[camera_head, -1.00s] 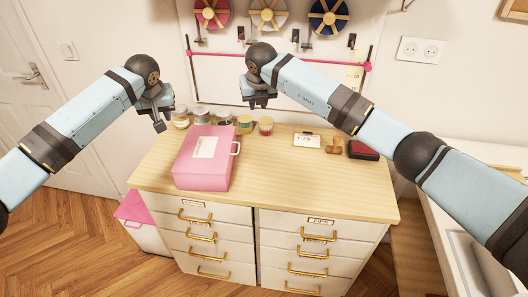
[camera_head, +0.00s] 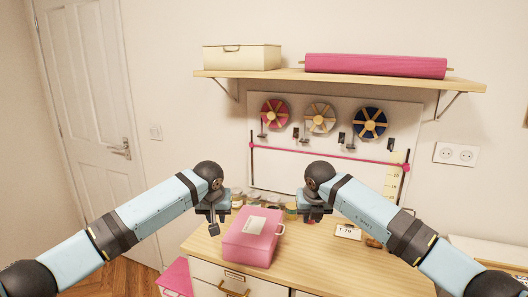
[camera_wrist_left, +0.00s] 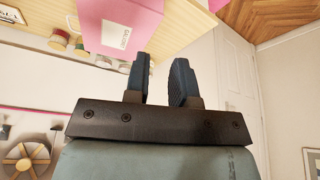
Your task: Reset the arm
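My left gripper (camera_head: 213,229) hangs in the air beside the left side of the pink box, in front of the wall. In the left wrist view its two fingers (camera_wrist_left: 160,82) stand apart with nothing between them, so it is open and empty. My right gripper (camera_head: 313,214) hangs above the table's back part, right of the pink box. Its fingers are too small and dark to tell whether they are open. Both arms reach inward, bent at the wrist.
A pink box (camera_head: 250,238) with a label lies on the wooden cabinet top (camera_head: 330,268), with several jars behind it. A card (camera_head: 347,231) stands to the right. A shelf (camera_head: 350,79) holds a cream box (camera_head: 242,58) and a pink roll (camera_head: 375,66). A door (camera_head: 90,110) is at left.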

